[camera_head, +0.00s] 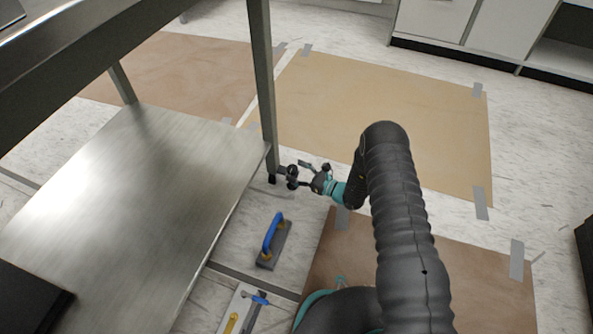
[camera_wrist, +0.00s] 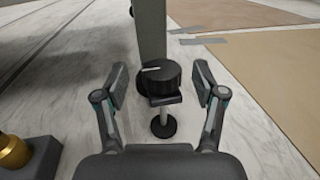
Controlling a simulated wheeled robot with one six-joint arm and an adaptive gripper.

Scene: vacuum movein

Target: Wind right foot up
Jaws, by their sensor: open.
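The foot is at the base of a grey steel table leg (camera_wrist: 152,30). It has a black ribbed knob (camera_wrist: 162,78) with a pale line on its top, and a thin stem down to a round black pad (camera_wrist: 163,127) at the floor. In the head view the leg (camera_head: 264,90) comes down at the table's corner, and the foot is small there. My gripper (camera_wrist: 161,77) is open, with one finger on each side of the knob and a visible gap on both sides. It also shows in the head view (camera_head: 304,177), just right of the leg.
The table's steel lower shelf (camera_head: 130,190) lies left of the foot. A blue-handled trowel (camera_head: 272,240) lies on the floor in front, with other tools (camera_head: 245,308) nearer. Taped brown floor sheets (camera_head: 370,115) lie behind and right. White cabinets (camera_head: 470,25) stand at the back.

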